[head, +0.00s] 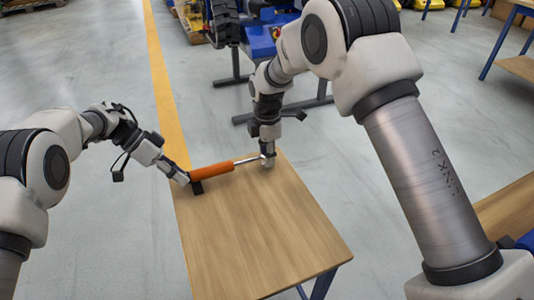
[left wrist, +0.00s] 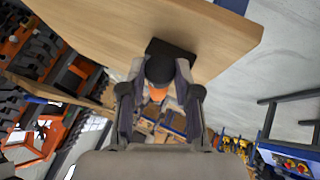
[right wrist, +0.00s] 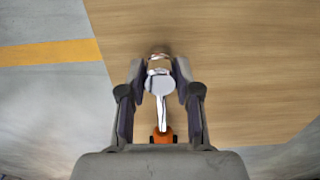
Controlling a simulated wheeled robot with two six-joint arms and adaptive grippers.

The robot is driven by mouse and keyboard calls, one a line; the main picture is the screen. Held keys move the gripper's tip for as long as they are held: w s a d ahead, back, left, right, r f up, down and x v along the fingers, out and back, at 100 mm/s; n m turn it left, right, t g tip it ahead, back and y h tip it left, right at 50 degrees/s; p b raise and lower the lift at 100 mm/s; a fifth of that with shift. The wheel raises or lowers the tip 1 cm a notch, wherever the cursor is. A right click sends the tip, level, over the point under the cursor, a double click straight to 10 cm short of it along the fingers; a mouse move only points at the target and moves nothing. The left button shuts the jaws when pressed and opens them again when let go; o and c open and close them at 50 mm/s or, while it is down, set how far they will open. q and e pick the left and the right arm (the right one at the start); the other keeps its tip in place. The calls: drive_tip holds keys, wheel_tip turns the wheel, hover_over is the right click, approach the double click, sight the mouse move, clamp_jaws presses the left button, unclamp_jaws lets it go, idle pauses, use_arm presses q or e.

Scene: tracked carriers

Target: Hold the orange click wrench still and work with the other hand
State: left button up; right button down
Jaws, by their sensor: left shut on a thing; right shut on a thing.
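The orange click wrench (head: 213,172) lies across the far end of the wooden table (head: 262,235), its handle to the left and its silver shaft to the right. My left gripper (head: 184,178) is shut on the handle end; the left wrist view shows the dark end cap (left wrist: 160,70) between its fingers. My right gripper (head: 267,156) comes from above and is shut at the wrench's head. In the right wrist view the round silver head (right wrist: 160,85) is between the fingers. What lies beyond the head there is partly hidden.
A small black block (head: 196,187) sits under or beside the handle at the table's left edge. The table's near part is bare. A yellow floor line (head: 168,85) runs behind.

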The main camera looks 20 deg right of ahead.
use_arm(q)
drive_tip(key=shift+w+d+f+n+g, duration=0.15)
drive_tip(key=shift+w+n+g, duration=0.15)
drive_tip(key=shift+g, duration=0.6)
drive_tip(key=shift+s, duration=0.15)
drive_tip(key=o, duration=0.8)
drive_tip(key=shift+c, duration=0.2)
